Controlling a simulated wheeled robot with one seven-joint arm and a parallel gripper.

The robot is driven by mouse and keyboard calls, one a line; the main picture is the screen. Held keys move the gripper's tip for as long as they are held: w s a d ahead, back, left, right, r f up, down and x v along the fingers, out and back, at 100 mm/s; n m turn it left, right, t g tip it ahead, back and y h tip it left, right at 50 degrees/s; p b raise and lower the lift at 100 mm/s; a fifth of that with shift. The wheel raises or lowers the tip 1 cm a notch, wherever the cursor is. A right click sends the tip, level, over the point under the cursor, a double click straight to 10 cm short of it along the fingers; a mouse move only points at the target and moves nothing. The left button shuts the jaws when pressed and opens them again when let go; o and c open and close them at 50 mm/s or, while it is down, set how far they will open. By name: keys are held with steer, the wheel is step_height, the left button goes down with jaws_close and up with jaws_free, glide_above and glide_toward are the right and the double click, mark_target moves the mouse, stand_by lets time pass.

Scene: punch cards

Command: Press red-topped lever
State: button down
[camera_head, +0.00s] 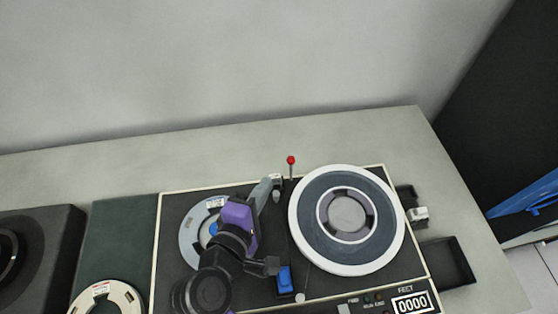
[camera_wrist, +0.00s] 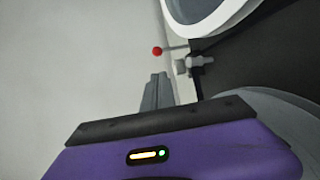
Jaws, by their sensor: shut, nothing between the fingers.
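The red-topped lever (camera_head: 291,160) is a thin metal rod with a red ball, standing at the back edge of the black tape machine (camera_head: 170,240). In the wrist view the red ball (camera_wrist: 157,51) shows ahead of the fingertips, apart from them. My gripper (camera_head: 268,183) is shut and empty, to the left of the lever and a little nearer the front in the head view. Its grey fingers also show in the wrist view (camera_wrist: 158,78). My purple wrist hides part of the left reel (camera_head: 189,240).
A large white-rimmed reel (camera_head: 297,232) lies right of the lever. A small metal fitting (camera_wrist: 190,65) sits close to the fingers. A blue switch (camera_head: 285,280) and a counter (camera_head: 411,303) are at the front. The grey table behind the machine (camera_head: 220,155) is clear.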

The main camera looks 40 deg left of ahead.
mark_target(291, 169)
steer(key=shift+w, duration=0.1)
steer(key=p+x, duration=0.1)
steer(key=x, duration=0.9)
steer(key=shift+a+f, duration=0.1)
